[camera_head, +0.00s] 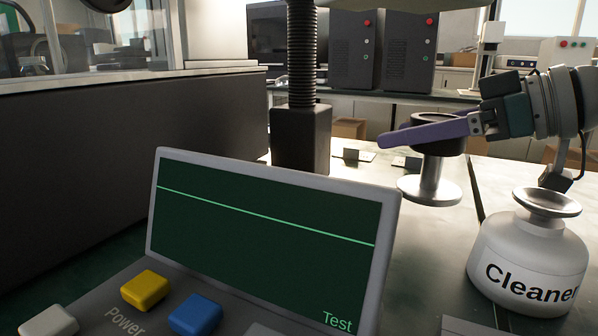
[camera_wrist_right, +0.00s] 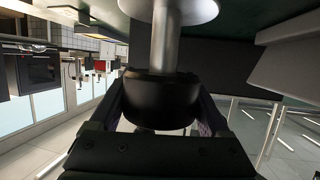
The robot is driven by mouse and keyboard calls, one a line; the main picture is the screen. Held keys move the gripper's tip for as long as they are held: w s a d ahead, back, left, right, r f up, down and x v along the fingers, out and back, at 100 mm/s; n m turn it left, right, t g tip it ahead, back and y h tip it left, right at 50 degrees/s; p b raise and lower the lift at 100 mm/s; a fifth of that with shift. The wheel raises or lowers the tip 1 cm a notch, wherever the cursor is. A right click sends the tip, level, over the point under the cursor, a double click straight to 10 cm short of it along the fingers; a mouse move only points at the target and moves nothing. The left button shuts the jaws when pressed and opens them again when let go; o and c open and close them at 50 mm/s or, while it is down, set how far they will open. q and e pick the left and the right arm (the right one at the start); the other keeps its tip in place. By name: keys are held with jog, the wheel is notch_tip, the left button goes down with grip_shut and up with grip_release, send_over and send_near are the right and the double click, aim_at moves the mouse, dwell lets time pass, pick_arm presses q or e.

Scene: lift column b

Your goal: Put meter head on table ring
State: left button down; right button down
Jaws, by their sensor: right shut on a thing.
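My right gripper (camera_head: 412,131) comes in from the right with purple fingers, shut around a black round part (camera_head: 437,148) that I take to be the meter head. In the right wrist view the black part (camera_wrist_right: 160,100) sits between the two fingers. A silver stem with a wide round silver disc (camera_head: 430,190) is below the black part in the head view; whether it is joined to it or only in line with it is hard to tell. Whether the disc touches the table is also unclear. I cannot single out a separate table ring. My left gripper is not in view.
A white Cleaner bottle (camera_head: 530,265) with a silver dish top stands right of the disc, below my right arm. A green-screened test panel (camera_head: 265,235) fills the front middle. A dark block with a ribbed column (camera_head: 300,138) stands left of the gripper.

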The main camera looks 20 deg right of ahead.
aim_at(406, 181)
notch_tip(406, 181, down, 4)
jog(key=shift+f+b, duration=0.15)
jog(key=shift+b, duration=0.5)
jog(key=shift+f, duration=0.15)
grip_release()
